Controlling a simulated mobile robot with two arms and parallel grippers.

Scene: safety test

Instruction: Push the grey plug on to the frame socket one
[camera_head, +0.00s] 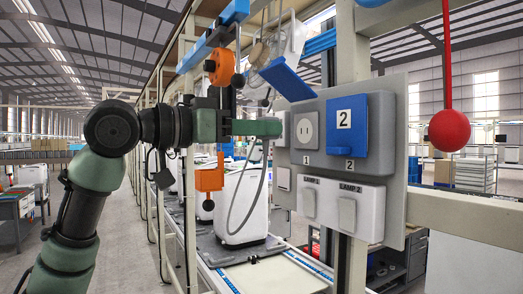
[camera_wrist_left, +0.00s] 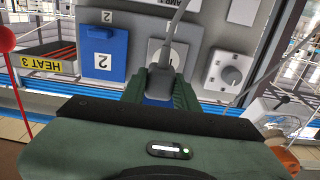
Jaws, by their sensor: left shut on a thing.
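My left gripper (camera_head: 268,128) has green fingers and is shut on the grey plug, level with the panel's upper row. In the left wrist view the plug (camera_wrist_left: 168,50) sits at the tips of my left gripper (camera_wrist_left: 160,78), with its grey cable leading away. Frame socket one (camera_head: 305,130) is a light socket with dark slots, under a raised blue lid (camera_head: 287,79). The socket's slotted face shows clear of the plug in the head view. In the wrist view the plug overlaps the socket; I cannot tell whether they touch. My right gripper is not in view.
A shut blue cover marked 2 (camera_head: 347,125) is right of the socket. Switches for lamp 1 (camera_head: 309,203) and lamp 2 (camera_head: 347,214) are below. A red ball (camera_head: 449,130) hangs at the right. A white appliance (camera_head: 242,205) stands behind, below my gripper.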

